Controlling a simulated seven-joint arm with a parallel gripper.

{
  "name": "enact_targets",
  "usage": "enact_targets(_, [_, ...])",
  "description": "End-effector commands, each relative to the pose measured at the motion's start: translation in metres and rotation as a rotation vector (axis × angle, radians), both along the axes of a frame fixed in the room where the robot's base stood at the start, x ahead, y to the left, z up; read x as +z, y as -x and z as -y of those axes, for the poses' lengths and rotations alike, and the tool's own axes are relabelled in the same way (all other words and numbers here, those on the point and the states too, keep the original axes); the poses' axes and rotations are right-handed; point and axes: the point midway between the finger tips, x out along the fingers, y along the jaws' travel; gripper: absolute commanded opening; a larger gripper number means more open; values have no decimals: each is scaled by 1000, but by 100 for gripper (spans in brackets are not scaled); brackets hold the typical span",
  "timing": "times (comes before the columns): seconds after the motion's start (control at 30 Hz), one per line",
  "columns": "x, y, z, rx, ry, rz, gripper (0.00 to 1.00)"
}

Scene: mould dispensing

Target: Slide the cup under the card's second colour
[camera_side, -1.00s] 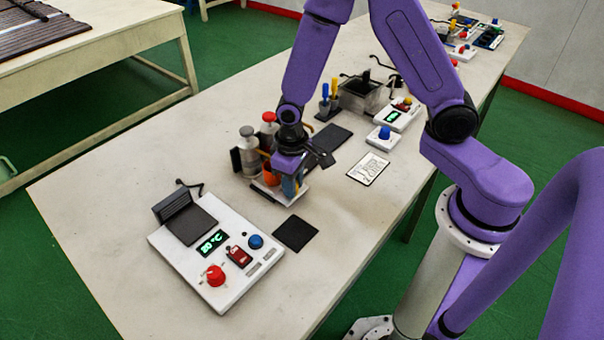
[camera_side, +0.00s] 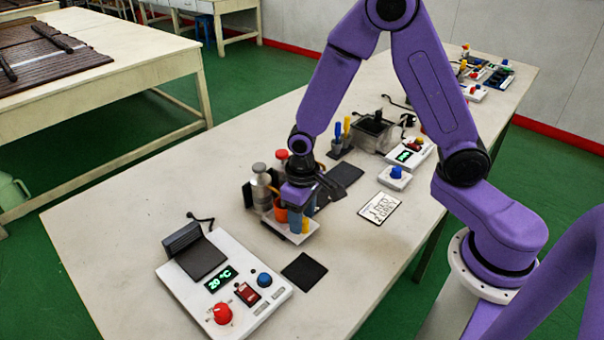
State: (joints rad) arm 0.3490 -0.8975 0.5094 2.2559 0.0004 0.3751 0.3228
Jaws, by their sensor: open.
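A small card (camera_side: 380,208) lies flat on the table right of my gripper; its two handwritten lines look like "1 RED" and "2 GREY". A dispensing stand (camera_side: 298,236) with a white base holds a grey-topped bottle (camera_side: 260,184) and a red-topped bottle (camera_side: 281,156). An orange cup (camera_side: 281,214) shows low at the stand, below the red-topped bottle and partly hidden by my gripper. My gripper (camera_side: 298,198) is open, low in front of the stand beside the cup. Blue and yellow parts show just below it. Its fingertips are hard to make out, and I cannot tell whether they touch the cup.
A white hotplate unit (camera_side: 244,306) with a red knob and a lit display is at the front left. A dark square pad (camera_side: 304,271) lies beside it. A blue-button box (camera_side: 395,178) and a grey metal bath (camera_side: 372,132) stand behind. The table's front right is clear.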

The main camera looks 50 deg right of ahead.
Motion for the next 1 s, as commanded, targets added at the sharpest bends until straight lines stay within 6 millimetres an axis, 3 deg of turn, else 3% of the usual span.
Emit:
enact_targets(0.7, [126,0,-1,3,-4,6,50])
enact_targets(1.0, [152,0,-1,3,-2,3,50])
